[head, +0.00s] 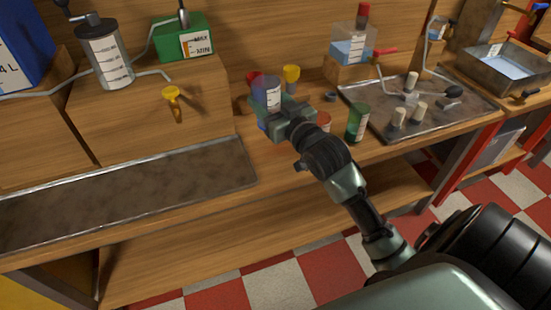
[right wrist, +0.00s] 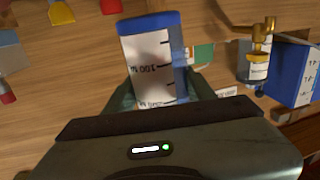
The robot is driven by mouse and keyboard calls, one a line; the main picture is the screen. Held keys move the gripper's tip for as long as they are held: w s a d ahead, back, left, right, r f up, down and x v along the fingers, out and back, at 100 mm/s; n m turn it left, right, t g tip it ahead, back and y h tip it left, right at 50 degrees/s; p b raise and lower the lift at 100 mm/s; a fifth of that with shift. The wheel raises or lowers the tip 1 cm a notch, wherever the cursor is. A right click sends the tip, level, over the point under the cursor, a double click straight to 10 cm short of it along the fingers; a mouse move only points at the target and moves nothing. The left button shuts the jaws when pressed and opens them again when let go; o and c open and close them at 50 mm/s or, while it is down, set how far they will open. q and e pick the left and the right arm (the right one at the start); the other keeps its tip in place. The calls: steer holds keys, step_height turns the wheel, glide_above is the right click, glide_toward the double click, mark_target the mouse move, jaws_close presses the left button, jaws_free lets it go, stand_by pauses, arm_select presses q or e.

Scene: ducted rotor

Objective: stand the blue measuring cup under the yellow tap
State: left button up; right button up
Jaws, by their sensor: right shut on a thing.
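The blue measuring cup (head: 271,90) with a white scale label is between the fingers of my right gripper (head: 279,109), over the middle of the bench. In the right wrist view the cup (right wrist: 151,62) stands out between the jaws, with its blue rim at the far end. My right gripper is shut on it. The yellow tap (head: 172,93) juts from the front of a wooden block at the left, above a grey tray (head: 130,190). The cup is to the right of the tap, clear of it. My left gripper is not in view.
A clear cylinder (head: 104,55) and green box (head: 183,38) stand on the wooden block (head: 150,112). Yellow (head: 291,73) and green (head: 358,122) cups stand near my right gripper. A metal tray (head: 384,130) with several pegs lies right. The grey tray looks empty.

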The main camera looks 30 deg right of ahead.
steer(key=shift+h, duration=0.3)
steer(key=d+r, duration=0.1)
steer(key=w+d+r, duration=0.1)
steer(key=d+r, duration=0.1)
steer(key=shift+w+d, duration=0.25)
steer(key=shift+f, duration=0.1)
step_height(320, 180, down, 18)
steer(key=shift+f, duration=0.7)
